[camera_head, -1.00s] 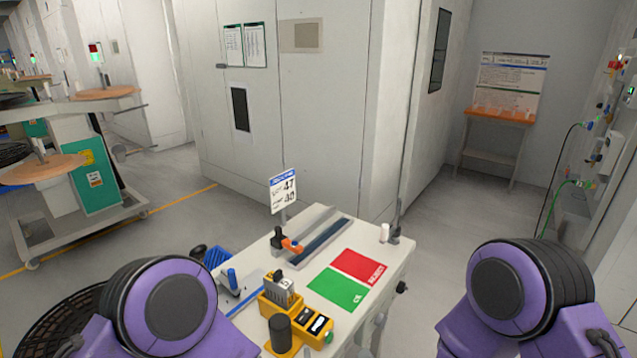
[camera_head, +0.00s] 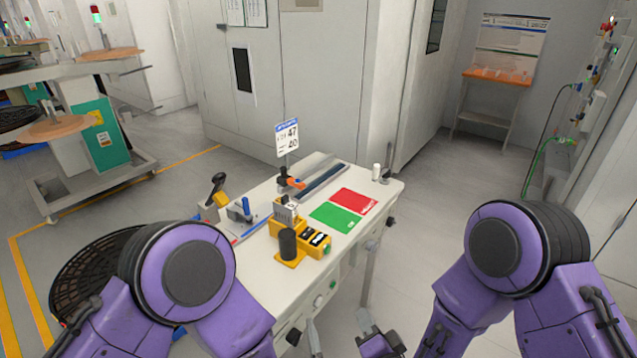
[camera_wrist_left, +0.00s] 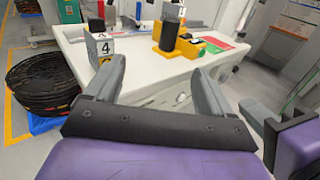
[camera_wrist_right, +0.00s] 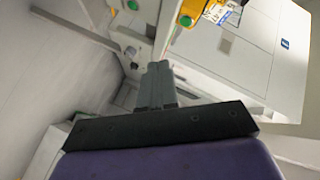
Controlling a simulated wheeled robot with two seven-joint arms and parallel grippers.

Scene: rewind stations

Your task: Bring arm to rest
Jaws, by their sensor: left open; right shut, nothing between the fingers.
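My left gripper (camera_wrist_left: 158,70) is open and empty in the left wrist view, its two grey fingers spread before the front of the white bench (camera_head: 258,262). In the head view only part of it shows at the bottom, partly hidden by my purple left arm. My right gripper (camera_head: 366,320) is at the bottom middle of the head view, to the right of the left one and close to it. In the right wrist view its grey fingers (camera_wrist_right: 158,72) are together with nothing between them. Neither gripper visibly holds anything.
The bench carries a yellow device (camera_head: 318,243), a green mat (camera_head: 335,217), a red mat (camera_head: 353,201) and a sign (camera_head: 287,137). A black reel (camera_head: 85,275) stands at left. A reel cart (camera_head: 105,150) is behind it. Floor right of the bench is clear.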

